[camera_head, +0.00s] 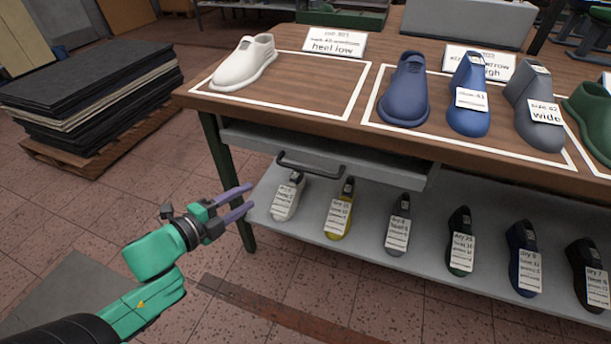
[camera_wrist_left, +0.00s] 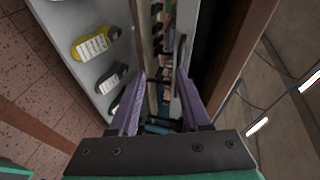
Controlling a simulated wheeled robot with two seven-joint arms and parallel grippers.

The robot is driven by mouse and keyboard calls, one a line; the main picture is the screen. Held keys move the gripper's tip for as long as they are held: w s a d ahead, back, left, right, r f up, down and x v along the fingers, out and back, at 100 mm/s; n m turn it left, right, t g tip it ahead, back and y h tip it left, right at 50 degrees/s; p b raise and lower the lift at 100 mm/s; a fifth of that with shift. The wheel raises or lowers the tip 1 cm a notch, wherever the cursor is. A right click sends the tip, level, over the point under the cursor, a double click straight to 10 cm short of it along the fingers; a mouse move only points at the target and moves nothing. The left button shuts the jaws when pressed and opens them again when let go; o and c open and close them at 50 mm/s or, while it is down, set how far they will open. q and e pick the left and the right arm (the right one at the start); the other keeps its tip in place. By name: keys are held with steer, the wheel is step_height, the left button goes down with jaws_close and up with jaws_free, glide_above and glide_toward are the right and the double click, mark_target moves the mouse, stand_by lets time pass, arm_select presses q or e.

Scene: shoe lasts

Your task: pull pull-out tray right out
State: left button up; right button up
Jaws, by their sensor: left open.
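The pull-out tray (camera_head: 390,169) is a grey drawer under the wooden table top, with a dark bar handle (camera_head: 310,166) on its front. My left gripper (camera_head: 251,197) is open and empty, to the left of the handle and lower in the picture, apart from it. In the left wrist view my two purple fingers (camera_wrist_left: 160,78) are spread. A dark bar that looks like the handle (camera_wrist_left: 180,50) shows beyond the tips, near the right finger. The inside of the tray is mostly hidden in the head view. My right gripper is not in view.
The table top (camera_head: 300,85) carries a white last (camera_head: 246,65), several blue, grey and green lasts, and label cards. Labelled lasts stand on the lower shelf (camera_head: 370,240) below the tray. A stack of dark sheets (camera_head: 95,90) lies on a pallet at left. The floor before the table is clear.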

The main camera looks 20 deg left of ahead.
arm_select(q)
steer(key=m+h, duration=0.2)
glide_toward(302, 170)
steer(key=b+x, duration=0.2)
steer(key=x, duration=0.8)
steer(key=shift+b, duration=0.3)
steer(key=shift+w+d+f, duration=0.1)
steer(key=shift+w+d, duration=0.1)
steer(key=shift+w, duration=0.2)
jaws_close()
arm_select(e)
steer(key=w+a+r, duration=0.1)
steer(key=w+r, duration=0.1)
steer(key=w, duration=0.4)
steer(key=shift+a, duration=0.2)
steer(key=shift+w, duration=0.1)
